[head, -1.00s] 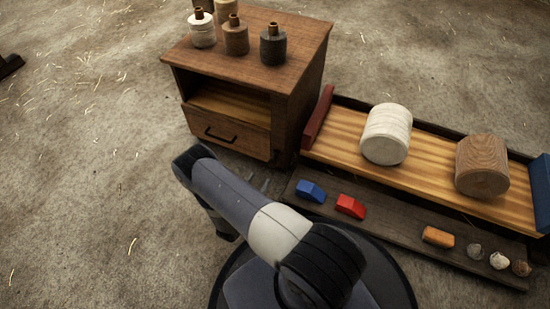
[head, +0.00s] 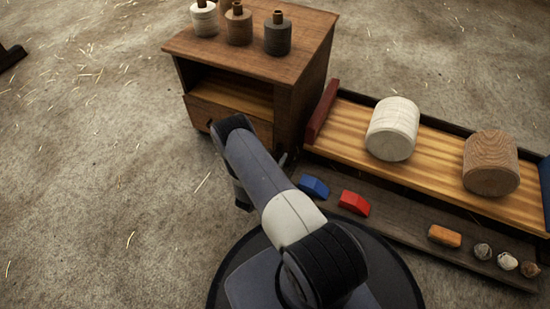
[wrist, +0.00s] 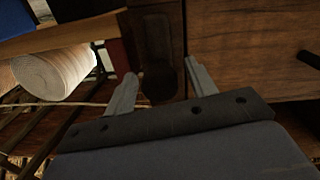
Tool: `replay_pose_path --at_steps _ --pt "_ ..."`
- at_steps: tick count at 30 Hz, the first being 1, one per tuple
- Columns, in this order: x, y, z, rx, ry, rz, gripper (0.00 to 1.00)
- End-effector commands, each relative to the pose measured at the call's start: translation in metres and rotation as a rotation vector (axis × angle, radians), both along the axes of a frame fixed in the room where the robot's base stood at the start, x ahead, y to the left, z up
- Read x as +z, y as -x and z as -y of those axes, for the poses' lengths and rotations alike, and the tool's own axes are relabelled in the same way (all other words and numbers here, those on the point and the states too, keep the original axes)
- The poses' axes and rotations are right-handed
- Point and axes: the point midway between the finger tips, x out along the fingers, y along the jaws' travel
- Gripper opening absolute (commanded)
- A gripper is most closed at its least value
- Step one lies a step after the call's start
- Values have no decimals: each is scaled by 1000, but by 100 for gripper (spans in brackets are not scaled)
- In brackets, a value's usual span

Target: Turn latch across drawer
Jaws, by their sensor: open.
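The wooden cabinet (head: 300,90) stands at the upper middle of the head view. Its drawer front (head: 197,112) is partly hidden by my arm. In the wrist view, the drawer front (wrist: 250,50) fills the right side, with the dark handle (wrist: 309,60) at the edge. A dark rounded piece (wrist: 160,82), seemingly the latch, shows below a dark upright strip beside the drawer. My gripper (wrist: 160,78) is open, with one finger on each side of this piece. I cannot tell whether the fingers touch it. The head view hides the latch.
Right of the cabinet lies a wooden tray with a pale cylinder (head: 393,128) and a brown cylinder (head: 491,163). A blue block (head: 314,188), a red block (head: 354,203) and an orange block (head: 444,236) lie on the ledge. Several bottles stand on the cabinet.

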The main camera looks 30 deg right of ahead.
Motion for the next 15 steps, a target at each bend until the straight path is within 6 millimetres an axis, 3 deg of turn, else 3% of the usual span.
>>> replay_pose_path --at_steps 9,15 --pt "0 -2 2 0 0 0 53" --pt "0 -2 2 0 0 0 37"
